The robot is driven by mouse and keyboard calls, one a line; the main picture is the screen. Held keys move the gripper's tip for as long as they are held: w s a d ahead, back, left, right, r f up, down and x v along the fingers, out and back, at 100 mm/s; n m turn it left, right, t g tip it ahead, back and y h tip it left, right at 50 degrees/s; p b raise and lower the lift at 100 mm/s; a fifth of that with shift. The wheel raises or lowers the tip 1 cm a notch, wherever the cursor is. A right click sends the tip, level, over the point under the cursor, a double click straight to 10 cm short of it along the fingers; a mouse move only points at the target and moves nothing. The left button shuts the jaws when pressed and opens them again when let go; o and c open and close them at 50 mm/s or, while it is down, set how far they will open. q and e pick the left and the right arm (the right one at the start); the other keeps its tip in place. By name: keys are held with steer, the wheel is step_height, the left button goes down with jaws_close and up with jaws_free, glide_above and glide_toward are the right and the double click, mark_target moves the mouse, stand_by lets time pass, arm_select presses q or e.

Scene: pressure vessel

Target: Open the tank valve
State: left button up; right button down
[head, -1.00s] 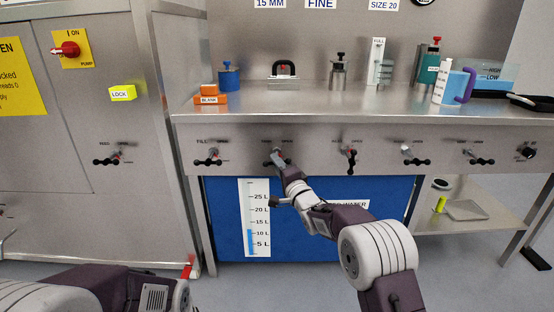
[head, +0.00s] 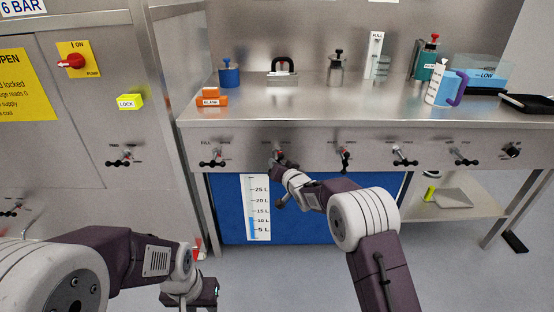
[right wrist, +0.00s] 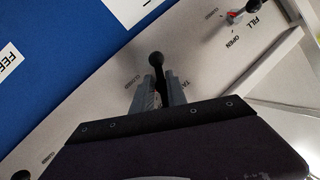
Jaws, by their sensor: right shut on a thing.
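The tank valve sits on the steel front panel, second from the left in the head view, mostly hidden by my right gripper (head: 280,160). In the right wrist view its black lever with a ball end (right wrist: 157,62) stands between the two grey fingers of my right gripper (right wrist: 157,88), which is shut on it. The ball shows just beyond the fingertips. A "CLOSED" mark lies left of the lever and a partly hidden "TA" label lies right of it. My left gripper (head: 208,292) is low at the bottom of the head view, away from the panel; its fingers are unclear.
The fill valve (head: 214,160) is left of the tank valve, and another valve (head: 346,156) is to its right. A blue panel with a litre gauge (head: 257,208) is below. A steel cabinet (head: 85,160) stands left. Bottles and blocks are on the bench top (head: 300,106).

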steer(key=shift+a+r+n+h+p, duration=0.2)
steer(key=shift+r+n+h+p, duration=0.15)
steer(key=shift+r+n, duration=0.3)
steer(key=shift+n+h+p, duration=0.35)
steer(key=shift+n+p, duration=0.2)
steer(key=shift+p, duration=0.2)
steer(key=n+p, duration=0.1)
steer(key=p, duration=0.2)
steer(key=shift+g+h, duration=0.3)
steer(key=shift+h, duration=0.1)
steer(key=shift+f+n+h+p, duration=0.2)
steer(key=shift+n+h+p, duration=0.1)
steer(key=shift+n+p, duration=0.1)
steer(key=c, duration=1.5)
jaws_free()
steer(key=shift+f, duration=0.1)
steer(key=shift+o, duration=0.2)
steer(key=shift+a, duration=0.15)
steer(key=shift+f, duration=0.1)
